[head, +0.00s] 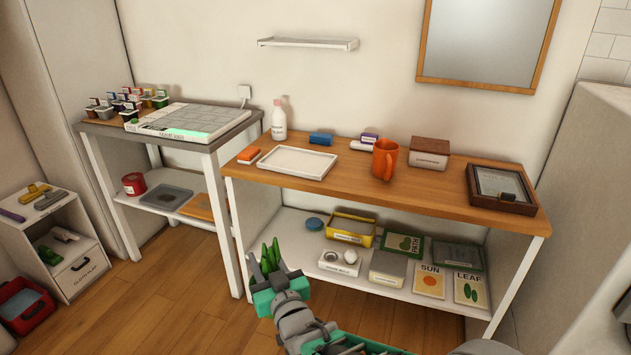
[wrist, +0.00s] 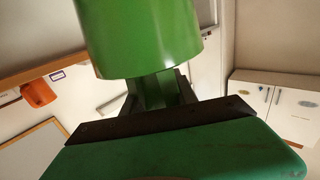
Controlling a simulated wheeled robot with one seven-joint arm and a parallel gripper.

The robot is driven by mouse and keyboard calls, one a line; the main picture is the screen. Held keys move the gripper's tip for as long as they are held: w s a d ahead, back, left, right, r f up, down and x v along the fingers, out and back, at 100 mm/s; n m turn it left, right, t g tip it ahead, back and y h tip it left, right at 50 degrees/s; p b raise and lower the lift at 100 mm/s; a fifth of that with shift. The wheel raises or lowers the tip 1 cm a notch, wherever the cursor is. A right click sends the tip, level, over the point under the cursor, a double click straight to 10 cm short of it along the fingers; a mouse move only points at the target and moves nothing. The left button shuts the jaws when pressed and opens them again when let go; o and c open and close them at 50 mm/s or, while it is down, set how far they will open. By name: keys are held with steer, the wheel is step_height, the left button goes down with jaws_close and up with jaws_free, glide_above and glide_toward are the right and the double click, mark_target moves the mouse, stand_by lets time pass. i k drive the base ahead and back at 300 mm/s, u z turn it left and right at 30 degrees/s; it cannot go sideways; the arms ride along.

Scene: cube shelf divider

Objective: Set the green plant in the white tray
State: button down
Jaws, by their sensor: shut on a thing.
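The green plant (head: 270,255) stands at the end of my gripper (head: 272,283), its pointed leaves up, in front of the wooden table's left part and below the tabletop. In the wrist view a smooth green body (wrist: 140,42), part of the held plant, fills the top middle, and my gripper (wrist: 155,90) is shut on it. The white tray (head: 290,163) is a shallow rectangle lying on the tabletop, left of its middle. It looks empty. The plant is apart from the tray, lower and nearer in the head view.
The lower shelf (head: 300,250) holds boxes and cards.

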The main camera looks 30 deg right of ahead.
mark_target(306, 163)
steer(key=z, duration=0.6)
steer(key=k, duration=0.25)
steer(key=u, duration=1.7)
steer(key=i, duration=1.9)
steer(key=z, duration=1.1)
steer(key=i, duration=0.45)
steer(key=z, duration=0.45)
